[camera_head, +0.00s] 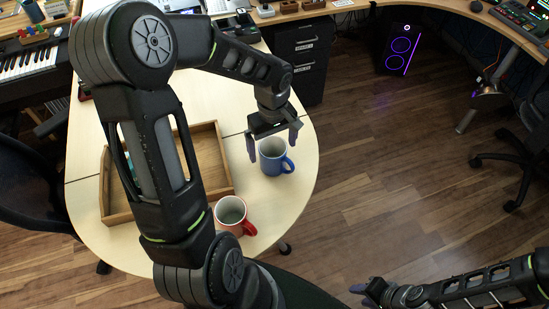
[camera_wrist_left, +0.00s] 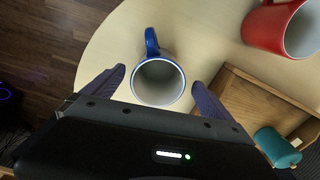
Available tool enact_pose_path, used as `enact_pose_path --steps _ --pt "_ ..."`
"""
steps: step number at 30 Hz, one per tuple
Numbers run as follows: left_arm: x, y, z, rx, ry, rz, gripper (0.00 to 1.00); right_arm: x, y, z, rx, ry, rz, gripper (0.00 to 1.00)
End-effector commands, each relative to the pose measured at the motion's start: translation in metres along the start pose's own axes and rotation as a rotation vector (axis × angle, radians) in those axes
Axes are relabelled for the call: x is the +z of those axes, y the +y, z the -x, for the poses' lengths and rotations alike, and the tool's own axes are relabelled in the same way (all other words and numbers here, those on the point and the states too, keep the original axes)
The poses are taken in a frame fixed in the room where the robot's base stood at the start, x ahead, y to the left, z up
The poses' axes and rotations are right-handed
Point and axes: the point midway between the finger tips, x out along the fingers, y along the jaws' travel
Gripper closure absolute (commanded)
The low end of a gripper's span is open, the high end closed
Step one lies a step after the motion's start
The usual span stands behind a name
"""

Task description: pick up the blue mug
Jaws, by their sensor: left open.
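The blue mug (camera_head: 274,157) stands upright on the light wooden table near its rounded right edge, its handle toward the lower right. My left gripper (camera_head: 272,147) is above the mug, its fingers spread on either side of it. In the left wrist view the blue mug (camera_wrist_left: 158,80) lies between the two open fingertips of my left gripper (camera_wrist_left: 156,76), its opening facing the camera and its handle pointing away. Whether the fingers touch it I cannot tell. My right gripper (camera_head: 370,289) is low at the bottom right over the floor; its jaws are too small to judge.
A red mug (camera_head: 232,214) stands at the table's front, left of the blue mug. A wooden tray (camera_head: 226,168) is on the left, partly behind my left arm. In the left wrist view a teal cylinder (camera_wrist_left: 277,147) is in the tray.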

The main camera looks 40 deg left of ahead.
Motion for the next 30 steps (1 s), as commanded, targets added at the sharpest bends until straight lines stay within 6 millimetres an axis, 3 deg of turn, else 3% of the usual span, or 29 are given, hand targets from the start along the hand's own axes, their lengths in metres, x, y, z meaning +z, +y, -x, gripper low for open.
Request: enact_pose_path --steps 10,21,30 --pt "0.001 0.001 -0.005 0.000 -0.001 0.001 0.03 0.000 -0.001 0.002 0.000 0.000 0.000 0.64" --pt "0.002 0.002 -0.051 0.001 -0.002 0.001 0.03 0.001 -0.003 0.009 0.003 -0.002 -0.002 0.64" --pt "0.002 0.003 -0.052 0.002 0.000 0.001 0.03 0.001 -0.003 0.009 0.003 -0.003 -0.002 0.64"
